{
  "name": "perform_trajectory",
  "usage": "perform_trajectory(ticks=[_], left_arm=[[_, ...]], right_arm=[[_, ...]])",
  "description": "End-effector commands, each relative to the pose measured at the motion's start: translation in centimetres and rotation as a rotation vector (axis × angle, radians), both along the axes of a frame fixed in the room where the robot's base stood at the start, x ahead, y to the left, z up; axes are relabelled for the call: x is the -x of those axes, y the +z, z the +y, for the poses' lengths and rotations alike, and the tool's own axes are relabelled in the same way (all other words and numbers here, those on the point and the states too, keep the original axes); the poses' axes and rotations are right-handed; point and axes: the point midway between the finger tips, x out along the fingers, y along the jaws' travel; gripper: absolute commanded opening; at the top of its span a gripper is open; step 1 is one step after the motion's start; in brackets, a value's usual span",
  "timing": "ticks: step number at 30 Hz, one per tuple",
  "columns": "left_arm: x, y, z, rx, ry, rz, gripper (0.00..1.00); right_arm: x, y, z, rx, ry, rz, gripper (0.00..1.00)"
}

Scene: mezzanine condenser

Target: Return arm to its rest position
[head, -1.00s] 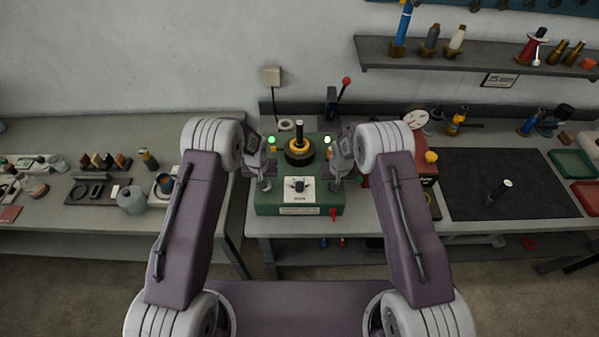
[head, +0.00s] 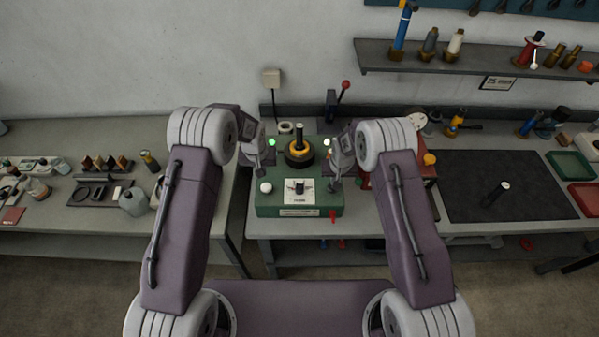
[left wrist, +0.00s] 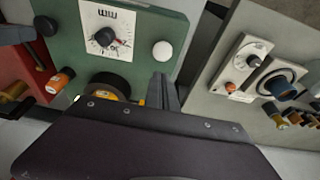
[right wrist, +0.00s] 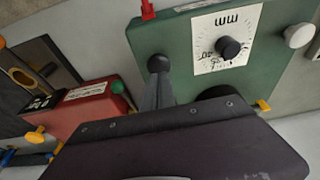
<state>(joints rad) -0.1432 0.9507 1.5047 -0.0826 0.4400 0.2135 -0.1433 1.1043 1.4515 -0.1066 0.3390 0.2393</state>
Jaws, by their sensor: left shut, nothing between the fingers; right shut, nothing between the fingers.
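My left gripper (head: 261,172) is shut and empty. It hangs above the left side of the green box (head: 265,208), near the white round knob (head: 265,188) and apart from it. The knob also shows clear in the left wrist view (left wrist: 162,51). My right gripper (head: 335,184) is shut and empty, over the right side of the box. In the right wrist view its tip (right wrist: 158,66) overlaps a dark round knob, and contact cannot be told. A black dial (head: 299,187) on a white scale sits at the front middle of the box.
A black and yellow round part with a post (head: 299,152) stands on the box between my grippers. A red box (head: 426,168) is close on the right. A dark mat (head: 465,195) lies further right. The left bench (head: 60,215) holds small tools and bottles.

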Motion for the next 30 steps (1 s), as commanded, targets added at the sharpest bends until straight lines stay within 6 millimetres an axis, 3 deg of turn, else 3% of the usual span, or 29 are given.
perform_trajectory(ticks=[3,8,21,24,26,28,30], left_arm=[[0.0,1.6,0.0,0.0,0.0,0.0,0.0],[0.0,2.6,0.0,0.0,0.0,0.0,0.0],[0.0,2.4,0.0,0.0,0.0,0.0,0.0],[-0.1,1.3,0.2,0.0,0.004,-0.003,0.0],[-1.0,1.0,0.4,0.005,0.011,-0.035,0.0],[-2.3,1.5,1.0,0.013,0.024,-0.101,0.0],[-1.6,1.5,1.9,0.02,0.046,-0.138,0.0]], right_arm=[[0.0,2.3,0.0,0.0,0.0,0.0,0.0],[0.0,4.2,0.0,0.0,0.0,0.001,0.0],[0.0,4.0,0.0,0.0,0.0,0.001,0.0],[-0.1,3.0,-0.2,0.0,-0.004,-0.002,0.0],[-1.2,2.8,-0.4,-0.005,-0.011,-0.038,0.0],[-3.1,3.9,-0.9,-0.015,-0.025,-0.113,0.0],[-2.8,4.8,-1.8,-0.023,-0.046,-0.162,0.0]])
